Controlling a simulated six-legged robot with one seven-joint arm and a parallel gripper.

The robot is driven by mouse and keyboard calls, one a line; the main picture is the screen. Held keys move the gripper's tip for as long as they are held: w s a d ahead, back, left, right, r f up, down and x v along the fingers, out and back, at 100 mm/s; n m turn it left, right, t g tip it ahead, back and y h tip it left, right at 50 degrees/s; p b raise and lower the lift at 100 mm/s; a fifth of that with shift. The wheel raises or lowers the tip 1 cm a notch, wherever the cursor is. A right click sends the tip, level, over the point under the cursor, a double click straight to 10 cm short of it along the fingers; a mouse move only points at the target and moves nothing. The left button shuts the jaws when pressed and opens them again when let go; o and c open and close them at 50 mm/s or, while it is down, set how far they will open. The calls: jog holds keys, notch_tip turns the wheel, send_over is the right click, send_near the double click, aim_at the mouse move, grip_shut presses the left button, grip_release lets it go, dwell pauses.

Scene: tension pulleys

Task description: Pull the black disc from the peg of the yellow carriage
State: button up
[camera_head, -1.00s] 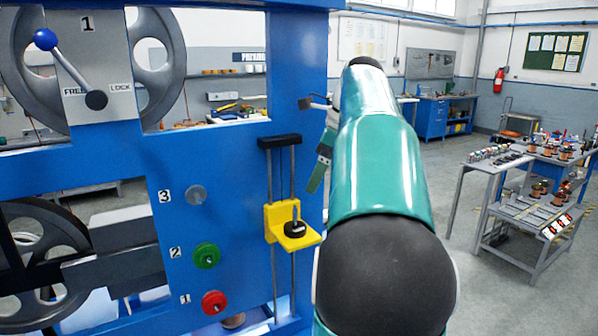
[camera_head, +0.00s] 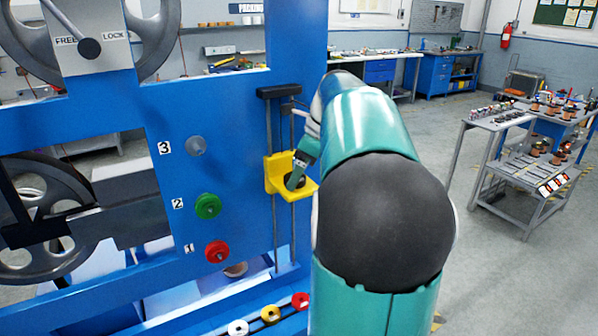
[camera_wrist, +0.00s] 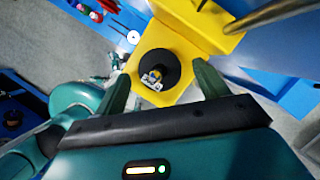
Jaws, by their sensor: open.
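The yellow carriage (camera_head: 278,172) sits on vertical rods on the blue frame in the head view. The black disc (camera_head: 292,183) lies on its ledge, partly covered by my gripper (camera_head: 299,175). In the wrist view, the black disc (camera_wrist: 158,62) rests on the yellow carriage (camera_wrist: 190,22), with a small shiny piece at its middle. My gripper (camera_wrist: 160,72) is open, one finger on each side of the disc. I cannot tell whether the fingers touch it. The peg itself is not clearly seen.
Left of the carriage are a grey peg numbered 3 (camera_head: 196,146), a green disc (camera_head: 207,206) and a red disc (camera_head: 217,251). White, yellow (camera_head: 271,314) and red discs lie along the frame's bottom ledge. A cart (camera_head: 535,165) stands far right.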

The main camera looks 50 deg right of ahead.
jog(key=shift+w+f, duration=0.1)
jog(key=shift+f, duration=0.1)
jog(key=c, duration=1.3)
jog(key=shift+r, duration=0.1)
jog(key=shift+r, duration=1.75)
jog(key=shift+r, duration=1.7)
jog(key=shift+r, duration=0.9)
